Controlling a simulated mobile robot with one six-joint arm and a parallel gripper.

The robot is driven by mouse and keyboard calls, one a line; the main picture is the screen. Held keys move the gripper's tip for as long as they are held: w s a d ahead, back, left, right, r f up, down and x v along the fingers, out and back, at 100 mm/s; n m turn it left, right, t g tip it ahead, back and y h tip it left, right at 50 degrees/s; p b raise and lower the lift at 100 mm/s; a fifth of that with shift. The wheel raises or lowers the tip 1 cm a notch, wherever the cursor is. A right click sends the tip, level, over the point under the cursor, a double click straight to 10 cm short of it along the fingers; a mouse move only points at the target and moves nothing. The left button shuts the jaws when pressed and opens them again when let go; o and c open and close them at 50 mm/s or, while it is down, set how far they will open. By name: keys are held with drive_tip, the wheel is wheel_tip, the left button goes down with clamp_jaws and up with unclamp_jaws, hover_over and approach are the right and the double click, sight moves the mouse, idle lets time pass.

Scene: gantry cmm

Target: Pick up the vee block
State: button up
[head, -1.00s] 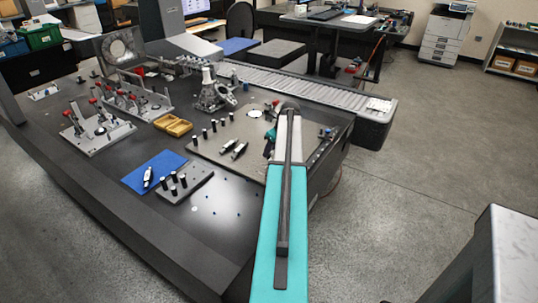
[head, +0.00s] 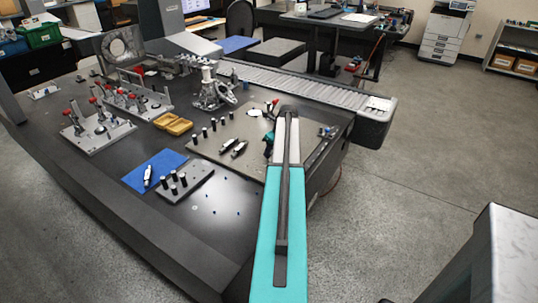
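I cannot pick out the vee block with certainty in the head view; the parts on the table are small and some are behind my arm. A small dark and blue part (head: 326,132) sits near the right edge of the beige plate (head: 225,165), but its shape is too small to tell. My teal and white arm reaches over the right side of that plate. My gripper is hidden behind the arm's far end, so its fingers and anything between them do not show.
Two dark-and-silver tools (head: 238,148) lie on the plate near several black posts. A yellow tray (head: 173,123), a blue mat (head: 152,170) and a grey block with black pegs (head: 184,181) stand left. Red-handled clamp fixtures (head: 98,128) stand farther left. A roller conveyor (head: 310,88) runs behind.

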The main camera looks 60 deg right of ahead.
clamp_jaws()
wheel_tip(320, 180, up, 10)
drive_tip(key=b, duration=0.1)
idle(0.6)
drive_tip(key=shift+w, duration=0.1)
idle(0.4)
